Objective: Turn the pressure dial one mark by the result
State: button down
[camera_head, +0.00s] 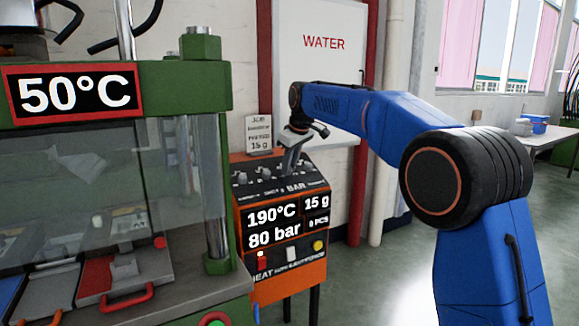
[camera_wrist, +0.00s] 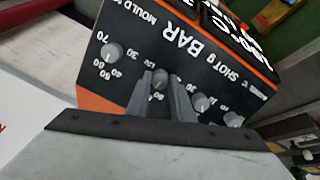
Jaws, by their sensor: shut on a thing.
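The pressure dial (camera_wrist: 159,76) is a small grey knob by the word BAR on the black sloping panel of the orange control box (camera_head: 285,277). My gripper (camera_head: 289,168) reaches down onto this panel from above. In the wrist view my gripper (camera_wrist: 160,88) has its two grey fingers on either side of the pressure dial, shut on it. The dial's pointer cannot be made out. The box's display (camera_head: 285,221) reads 190°C, 15 g, 80 bar and 0 PCS. In the head view the fingers hide the pressure dial.
Other knobs flank it: the mould dial (camera_wrist: 111,53), the shot dial (camera_wrist: 201,103) and another dial (camera_wrist: 233,119). The green press (camera_head: 215,100) with a 50°C sign (camera_head: 74,92) stands close on the left. A small card (camera_head: 258,135) stands behind the box. Open floor lies right.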

jog(key=m, duration=0.6)
jog(key=shift+m, duration=0.3)
dwell(0.4)
jog(key=c, duration=1.6)
grip_release()
jog(key=shift+o, duration=0.2)
jog(key=shift+r, duration=0.1)
jog(key=v, duration=1.7)
jog(key=shift+d, duration=0.2)
